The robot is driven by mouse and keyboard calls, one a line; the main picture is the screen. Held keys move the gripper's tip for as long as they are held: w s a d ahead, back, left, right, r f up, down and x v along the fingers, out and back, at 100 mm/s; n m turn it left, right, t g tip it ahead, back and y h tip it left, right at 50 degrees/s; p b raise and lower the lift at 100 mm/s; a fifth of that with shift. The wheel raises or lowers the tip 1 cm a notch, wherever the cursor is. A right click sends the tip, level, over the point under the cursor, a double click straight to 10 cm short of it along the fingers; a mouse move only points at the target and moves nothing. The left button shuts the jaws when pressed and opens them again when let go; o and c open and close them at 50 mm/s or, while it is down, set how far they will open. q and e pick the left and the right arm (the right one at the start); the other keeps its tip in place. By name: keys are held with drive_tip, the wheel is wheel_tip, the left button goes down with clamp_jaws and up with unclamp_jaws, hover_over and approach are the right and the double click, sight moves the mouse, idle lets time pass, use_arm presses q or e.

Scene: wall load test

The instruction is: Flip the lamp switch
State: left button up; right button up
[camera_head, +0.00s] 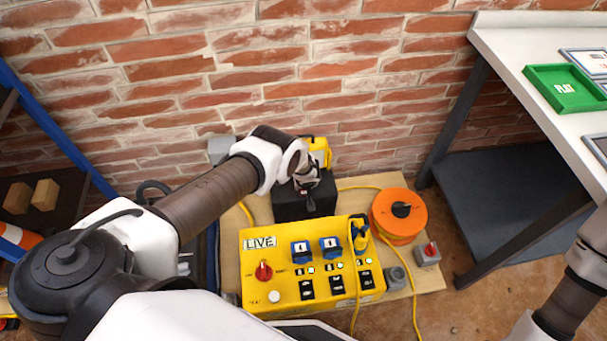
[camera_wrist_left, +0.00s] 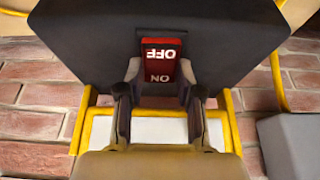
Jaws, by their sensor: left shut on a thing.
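The lamp switch (camera_wrist_left: 161,57) is a red rocker marked OFF and ON, set in the lamp's dark housing in the left wrist view. The housing (camera_head: 300,205) shows as a black box in the head view, with the lamp's yellow frame (camera_head: 321,148) behind it. My left gripper (camera_wrist_left: 160,78) has its fingertips on both sides of the rocker's lower part, near the ON mark, and is shut on it. In the head view my left gripper (camera_head: 305,180) is over the housing and partly hides it. My right gripper is out of view.
A yellow LIVE panel (camera_head: 270,246) with switches stands in front of the lamp on a wooden board (camera_head: 430,277). An orange cable reel (camera_head: 387,226) is to its right. A white bench (camera_head: 530,110) with a green tray (camera_head: 563,73) stands at right. A brick wall is behind.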

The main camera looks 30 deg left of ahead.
use_arm(q)
drive_tip(key=shift+s+f, duration=0.1)
drive_tip(key=shift+s, duration=0.05)
clamp_jaws()
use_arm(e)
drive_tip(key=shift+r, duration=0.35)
use_arm(q)
drive_tip(key=o, duration=1.1)
unclamp_jaws()
drive_tip(key=shift+d, duration=0.1)
drive_tip(key=shift+o, duration=0.2)
drive_tip(key=shift+r, duration=0.35)
drive_tip(key=v, duration=1.1)
drive_tip(key=shift+s+d+r, duration=0.2)
